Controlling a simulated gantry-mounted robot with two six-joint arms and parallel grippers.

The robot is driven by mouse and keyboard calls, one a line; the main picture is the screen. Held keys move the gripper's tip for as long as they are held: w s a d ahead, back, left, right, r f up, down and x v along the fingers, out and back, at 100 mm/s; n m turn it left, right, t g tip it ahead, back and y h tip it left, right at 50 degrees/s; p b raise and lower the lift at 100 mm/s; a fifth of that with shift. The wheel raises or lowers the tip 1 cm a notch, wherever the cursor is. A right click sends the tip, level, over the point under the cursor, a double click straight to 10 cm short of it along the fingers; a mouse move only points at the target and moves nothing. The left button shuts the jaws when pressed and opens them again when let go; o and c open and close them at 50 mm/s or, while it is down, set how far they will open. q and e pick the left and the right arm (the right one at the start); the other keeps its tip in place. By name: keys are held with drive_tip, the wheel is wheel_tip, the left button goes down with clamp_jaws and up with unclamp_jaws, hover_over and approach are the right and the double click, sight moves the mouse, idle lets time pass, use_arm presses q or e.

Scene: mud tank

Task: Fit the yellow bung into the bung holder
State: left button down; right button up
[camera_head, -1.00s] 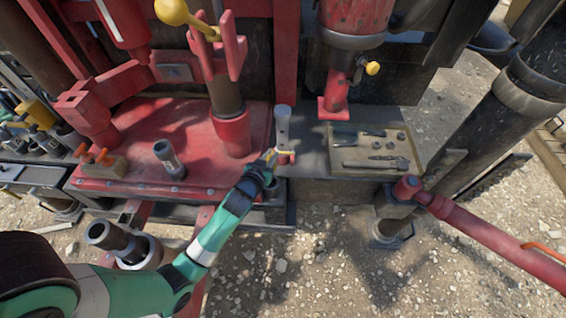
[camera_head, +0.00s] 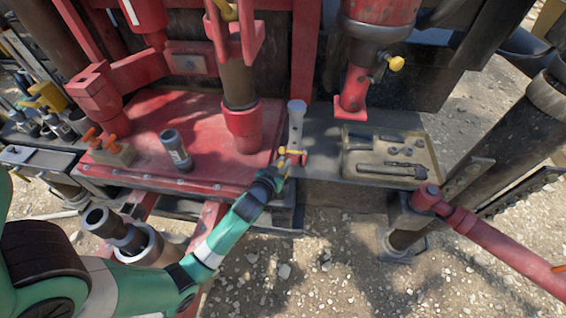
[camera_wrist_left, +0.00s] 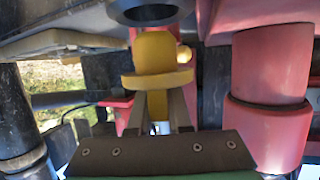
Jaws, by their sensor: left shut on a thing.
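The yellow bung (camera_wrist_left: 156,62) is a short cylinder with a wide flange. It stands upright between the fingertips of my left gripper (camera_wrist_left: 158,108), which is shut on it. In the left wrist view a dark round ring with an opening (camera_wrist_left: 150,11), likely the bung holder, is just above the bung's top; I cannot tell whether they touch. In the head view my left gripper (camera_head: 284,163) is at the front edge of the deck, by the foot of a grey upright tube (camera_head: 296,125). Only a little yellow shows there. My right gripper is out of view.
A tray of tools (camera_head: 385,157) lies right of the grey tube. A loose dark cylinder (camera_head: 176,150) stands on the red deck (camera_head: 130,165) at left. A thick red column (camera_head: 243,125) rises close behind my gripper. Gravel ground lies in front.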

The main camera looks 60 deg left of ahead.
use_arm(q)
drive_tip(key=shift+f+b, duration=1.65)
drive_tip(key=shift+f, duration=0.45)
drive_tip(key=c, duration=0.8)
unclamp_jaws()
drive_tip(key=shift+o, duration=0.2)
drive_tip(key=p+v, duration=0.3)
drive_tip(key=v, duration=0.8)
drive_tip(key=shift+s+r, duration=0.2)
drive_tip(key=shift+d, duration=0.1)
